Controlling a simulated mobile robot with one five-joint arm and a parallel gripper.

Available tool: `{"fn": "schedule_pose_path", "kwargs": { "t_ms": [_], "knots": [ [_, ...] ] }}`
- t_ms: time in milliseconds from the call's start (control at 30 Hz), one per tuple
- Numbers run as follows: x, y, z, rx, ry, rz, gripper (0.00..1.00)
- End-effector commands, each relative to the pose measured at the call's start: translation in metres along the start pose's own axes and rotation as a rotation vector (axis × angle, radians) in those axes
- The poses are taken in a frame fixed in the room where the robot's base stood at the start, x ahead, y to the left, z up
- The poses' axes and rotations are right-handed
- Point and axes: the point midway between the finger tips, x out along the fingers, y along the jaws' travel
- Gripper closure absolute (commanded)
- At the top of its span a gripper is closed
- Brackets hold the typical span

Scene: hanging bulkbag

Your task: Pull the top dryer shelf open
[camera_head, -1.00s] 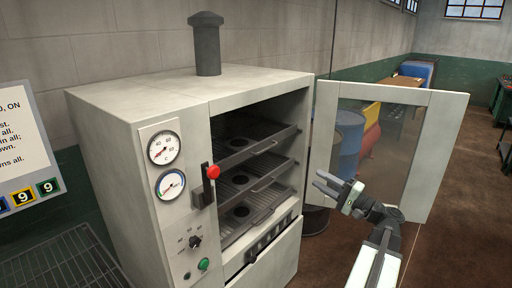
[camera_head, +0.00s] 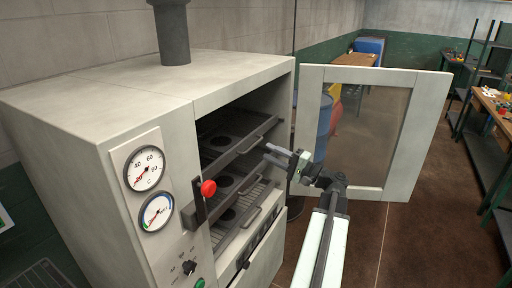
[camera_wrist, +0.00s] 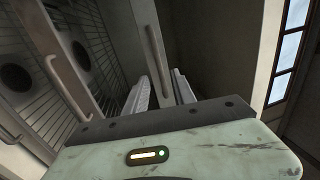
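The dryer (camera_head: 120,85) stands open on the left, its door (camera_head: 305,110) swung out to the right. Inside are three stacked dark wire shelves. The top shelf (camera_head: 236,146) has a bar handle on its front rail; the handle (camera_wrist: 154,50) shows clearly in the wrist view. My gripper (camera_head: 268,153) is in front of the dryer opening at about the top shelf's height. Its two fingers are apart and empty. In the wrist view the fingertips (camera_wrist: 159,82) point at the top shelf's front, with the handle's end appearing between them. Contact cannot be told.
The middle shelf (camera_head: 238,186) and bottom shelf (camera_head: 232,220) sit below. A red-knobbed latch (camera_head: 208,188) sticks out on the dryer's front left. The open door is close to my arm's right. Floor (camera_head: 420,215) is free at the right.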

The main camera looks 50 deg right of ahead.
Motion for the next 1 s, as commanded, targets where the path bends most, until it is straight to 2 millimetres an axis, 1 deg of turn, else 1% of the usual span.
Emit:
{"fn": "schedule_pose_path", "kwargs": {
  "t_ms": [33,100,233,333,567,600,700,1000],
  "knots": [
    [0.013,-0.002,0.001,0.001,-0.005,0.000,0.68],
    [0.027,-0.002,0.002,0.001,-0.006,0.000,0.68],
    [0.045,-0.001,0.003,0.001,-0.008,0.000,0.68],
    [0.052,0.000,0.004,0.001,-0.009,0.000,0.68],
    [0.054,0.001,0.004,0.001,-0.009,0.000,0.68],
    [0.054,0.001,0.004,0.001,-0.009,0.000,0.74],
    [0.054,0.001,0.004,0.001,-0.009,0.000,1.00],
    [0.054,0.001,0.005,0.001,-0.010,0.000,1.00]
  ]
}}
